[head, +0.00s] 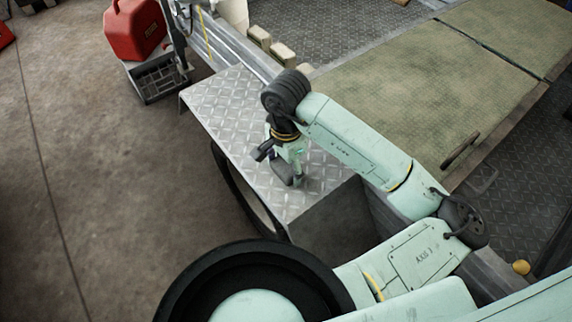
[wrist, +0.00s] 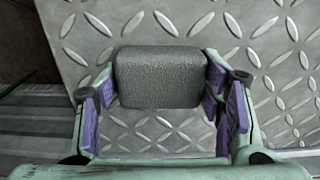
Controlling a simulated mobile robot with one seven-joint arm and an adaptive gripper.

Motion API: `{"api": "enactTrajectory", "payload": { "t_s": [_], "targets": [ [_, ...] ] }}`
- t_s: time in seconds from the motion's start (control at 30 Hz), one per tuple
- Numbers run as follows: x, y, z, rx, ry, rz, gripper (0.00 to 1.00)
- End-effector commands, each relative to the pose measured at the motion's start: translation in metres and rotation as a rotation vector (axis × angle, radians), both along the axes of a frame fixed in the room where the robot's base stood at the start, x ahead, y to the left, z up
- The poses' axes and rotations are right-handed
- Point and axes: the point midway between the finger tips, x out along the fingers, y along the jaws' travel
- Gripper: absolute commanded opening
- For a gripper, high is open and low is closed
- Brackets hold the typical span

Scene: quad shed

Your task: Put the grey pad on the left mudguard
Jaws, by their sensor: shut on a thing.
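The grey pad (wrist: 160,78) is a dark, rough-surfaced block with rounded edges. My gripper (wrist: 161,88) is shut on it, with purple finger linings at its left and right sides. In the head view my gripper (head: 287,172) is over the near part of the mudguard (head: 225,112), a silver tread-plate box top above a wheel. The pad (head: 279,171) shows there partly, below the gripper. The mudguard's tread pattern (wrist: 268,30) lies beneath the pad in the wrist view. I cannot tell whether the pad touches the plate.
Several pale blocks (head: 272,46) lie along the rail behind the mudguard. A green-brown board (head: 420,80) covers the bed at right. The far part of the mudguard is clear.

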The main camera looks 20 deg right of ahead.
Motion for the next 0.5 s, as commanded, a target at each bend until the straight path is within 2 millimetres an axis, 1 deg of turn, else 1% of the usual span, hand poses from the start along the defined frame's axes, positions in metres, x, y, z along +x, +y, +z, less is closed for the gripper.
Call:
{"api": "enactTrajectory", "payload": {
  "t_s": [0.07,0.1,0.4,0.5],
  "targets": [
    [0.0002,-0.0001,-0.0032,-0.001,0.0,0.0,0.26],
    [0.0001,-0.0001,-0.0027,-0.001,0.0,0.0,0.62],
    [0.0001,0.0001,-0.0016,0.0,0.0,0.0,0.82],
    [0.0001,0.0001,-0.0016,0.0,0.0,0.0,0.82]
  ]
}}
